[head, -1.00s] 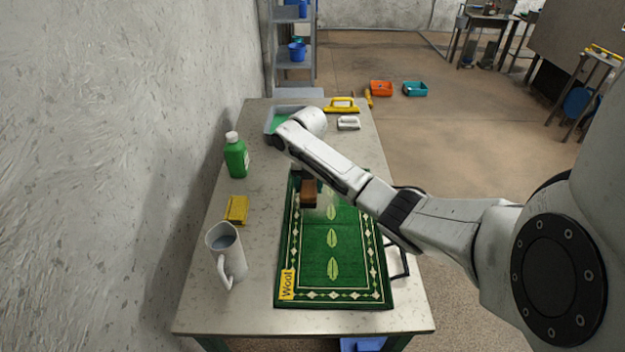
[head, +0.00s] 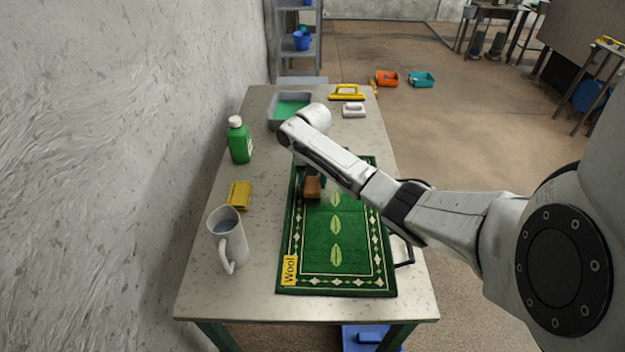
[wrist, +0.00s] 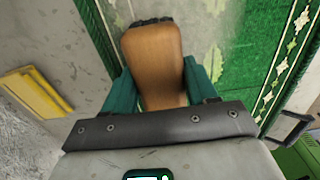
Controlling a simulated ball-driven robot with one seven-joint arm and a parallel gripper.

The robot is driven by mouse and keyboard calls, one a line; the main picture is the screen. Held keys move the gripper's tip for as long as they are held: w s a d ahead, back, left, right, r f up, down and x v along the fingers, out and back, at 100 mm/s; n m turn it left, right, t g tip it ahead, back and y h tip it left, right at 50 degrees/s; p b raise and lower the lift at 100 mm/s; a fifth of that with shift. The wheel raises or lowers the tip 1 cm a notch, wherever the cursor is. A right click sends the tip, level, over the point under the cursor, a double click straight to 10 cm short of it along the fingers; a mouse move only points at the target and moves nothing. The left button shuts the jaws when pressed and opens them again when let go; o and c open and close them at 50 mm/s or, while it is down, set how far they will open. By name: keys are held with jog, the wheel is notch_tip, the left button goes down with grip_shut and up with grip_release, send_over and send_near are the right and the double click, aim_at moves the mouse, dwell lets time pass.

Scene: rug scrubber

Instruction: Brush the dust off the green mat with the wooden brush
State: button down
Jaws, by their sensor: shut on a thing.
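The green mat (head: 312,255) lies on the table, with pale leaf shapes down its middle, a patterned border and a yellow "Wool" label at its near left corner. My gripper (wrist: 160,85) is shut on the wooden brush (wrist: 152,55), whose brown back lies between the teal fingers. In the head view the brush (head: 312,188) is over the mat's far left part; I cannot tell if its bristles touch. In the wrist view, a pale greyish dust patch (wrist: 205,40) covers the mat beside the brush. My arm hides part of the mat's far right side.
A white jug (head: 228,243), a yellow sponge-like block (head: 239,195) and a green bottle (head: 239,142) stand left of the mat. Behind are a grey tray of green liquid (head: 276,112), a white-handled brush (head: 353,110) and a yellow-handled tool (head: 347,93). A wall borders the left.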

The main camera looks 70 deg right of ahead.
jog(key=shift+f+b, duration=0.3)
jog(key=shift+f, duration=0.25)
